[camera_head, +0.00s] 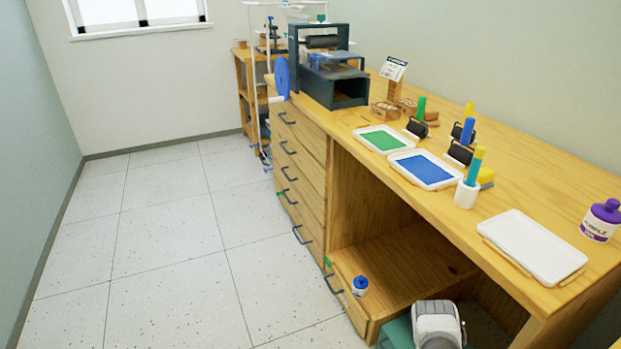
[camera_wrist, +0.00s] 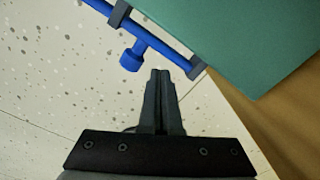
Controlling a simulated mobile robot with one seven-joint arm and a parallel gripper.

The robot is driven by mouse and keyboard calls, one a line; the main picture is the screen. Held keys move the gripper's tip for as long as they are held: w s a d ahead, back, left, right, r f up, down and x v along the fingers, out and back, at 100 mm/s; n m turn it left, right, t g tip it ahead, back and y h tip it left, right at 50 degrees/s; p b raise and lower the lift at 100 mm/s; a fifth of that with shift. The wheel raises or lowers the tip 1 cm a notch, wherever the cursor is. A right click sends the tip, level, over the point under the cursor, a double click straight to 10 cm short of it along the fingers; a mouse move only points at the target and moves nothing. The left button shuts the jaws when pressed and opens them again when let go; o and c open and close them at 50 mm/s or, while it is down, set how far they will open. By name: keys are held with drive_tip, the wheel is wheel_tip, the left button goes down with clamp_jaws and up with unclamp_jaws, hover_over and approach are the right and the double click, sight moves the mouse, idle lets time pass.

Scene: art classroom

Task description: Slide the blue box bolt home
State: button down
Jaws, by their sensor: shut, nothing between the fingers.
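The blue bolt (camera_wrist: 165,46) is a round rod running diagonally along the edge of a teal box (camera_wrist: 235,40) in the wrist view. It passes through two grey brackets (camera_wrist: 118,14), and a short stem with a blue knob (camera_wrist: 131,60) sticks out between them. My gripper (camera_wrist: 160,73) is shut and empty. Its fingertips appear just right of the knob and below the rod; a small gap shows, and depth is unclear. In the head view only part of the teal box (camera_head: 397,332) shows low under the bench; the bolt and my gripper are hidden there.
The wooden bench (camera_head: 450,215) overhangs the box area. A small blue-capped bottle (camera_head: 359,286) stands on the low shelf (camera_head: 400,275) near its front edge. Drawer handles (camera_head: 304,236) stick out at left. The speckled floor (camera_head: 170,250) is clear.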

wheel_tip(320, 180, up, 6)
drive_tip(key=p, duration=0.5)
drive_tip(key=shift+r, duration=0.25)
